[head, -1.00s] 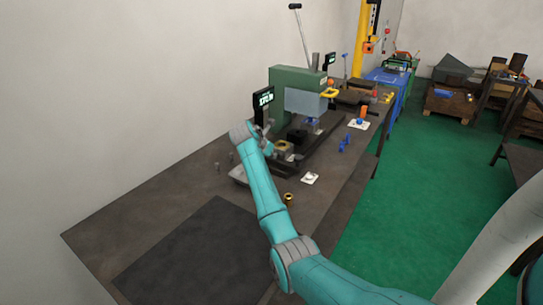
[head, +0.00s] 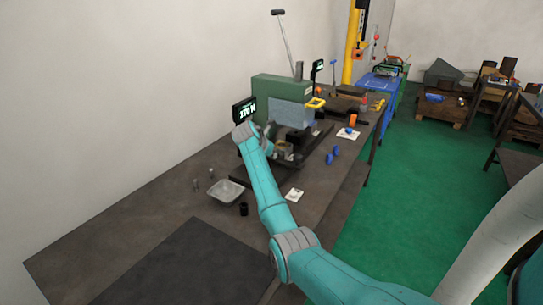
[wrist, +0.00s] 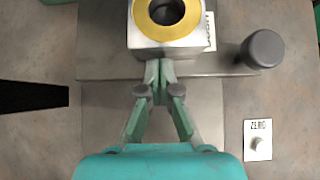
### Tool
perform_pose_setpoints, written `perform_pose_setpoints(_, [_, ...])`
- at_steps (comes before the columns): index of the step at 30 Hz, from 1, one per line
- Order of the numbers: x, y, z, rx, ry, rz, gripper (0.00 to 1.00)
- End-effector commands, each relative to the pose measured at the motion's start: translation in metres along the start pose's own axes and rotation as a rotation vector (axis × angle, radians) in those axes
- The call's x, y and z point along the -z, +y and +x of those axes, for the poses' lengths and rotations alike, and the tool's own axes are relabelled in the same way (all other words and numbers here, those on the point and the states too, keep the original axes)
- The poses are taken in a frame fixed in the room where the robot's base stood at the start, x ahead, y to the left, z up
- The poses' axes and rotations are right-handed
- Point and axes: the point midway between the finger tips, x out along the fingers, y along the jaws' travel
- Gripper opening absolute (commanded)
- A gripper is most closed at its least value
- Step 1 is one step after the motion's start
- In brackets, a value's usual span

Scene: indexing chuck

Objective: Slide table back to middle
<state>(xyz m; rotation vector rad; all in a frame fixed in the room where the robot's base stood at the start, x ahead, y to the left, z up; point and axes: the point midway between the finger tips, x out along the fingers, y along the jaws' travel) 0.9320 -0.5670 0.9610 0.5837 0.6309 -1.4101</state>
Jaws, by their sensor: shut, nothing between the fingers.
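In the wrist view a grey block with a yellow-ringed round bore (wrist: 162,42) stands on the flat grey plate of the slide table (wrist: 105,65). My gripper (wrist: 158,72) is shut and empty, its fingertips right at the block's near face; whether they touch it I cannot tell. A dark round knob (wrist: 263,48) is at the plate's right side. In the head view the slide table is largely hidden behind my wrist, in front of the green press (head: 280,92). My fingers cannot be made out there.
A lit display (head: 246,110) stands close beside my wrist. A metal tray (head: 226,190) and a black cup (head: 244,208) are on the near bench. The dark mat (head: 190,260) is clear.

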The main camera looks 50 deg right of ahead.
Motion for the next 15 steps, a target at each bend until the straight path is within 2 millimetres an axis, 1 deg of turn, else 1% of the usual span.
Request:
perform_pose_setpoints(12, [0.0008,0.0006,-0.0006,-0.001,0.001,-0.001,0.0])
perform_pose_setpoints(15, [0.0005,0.001,-0.0046,-0.002,0.0,-0.001,0.0])
